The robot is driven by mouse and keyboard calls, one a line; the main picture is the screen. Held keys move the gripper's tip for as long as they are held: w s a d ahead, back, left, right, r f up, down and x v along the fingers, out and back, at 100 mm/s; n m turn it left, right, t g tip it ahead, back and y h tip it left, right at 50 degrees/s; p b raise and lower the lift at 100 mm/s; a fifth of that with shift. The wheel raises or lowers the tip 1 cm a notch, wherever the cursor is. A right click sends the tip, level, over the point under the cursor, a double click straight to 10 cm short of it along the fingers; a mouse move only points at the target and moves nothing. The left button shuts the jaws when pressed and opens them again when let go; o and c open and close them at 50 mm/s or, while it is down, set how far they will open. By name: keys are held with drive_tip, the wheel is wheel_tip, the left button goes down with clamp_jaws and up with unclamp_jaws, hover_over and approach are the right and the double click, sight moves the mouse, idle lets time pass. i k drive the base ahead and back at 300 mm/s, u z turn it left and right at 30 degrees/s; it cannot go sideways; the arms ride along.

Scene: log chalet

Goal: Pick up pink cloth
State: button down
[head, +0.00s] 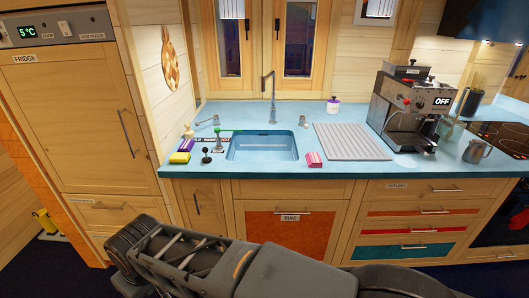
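A small pink cloth (315,159) lies on the blue counter, just right of the sink near the front edge. It looks folded, with paler stripes on its front side. My arm stretches across the bottom of the head view, below and in front of the counter, well apart from the cloth. My gripper's fingertips cannot be made out, so I cannot see whether it is open or shut. Nothing covers the cloth.
The blue counter (350,176) holds a sink (262,147) with a tap (270,100), a ribbed drying mat (352,141) and a coffee machine (408,105). A yellow sponge (180,158) and small tools stand left of the sink. A fridge (75,120) is at the left.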

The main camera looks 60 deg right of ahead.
sight(313, 160)
drive_tip(key=z, duration=2.6)
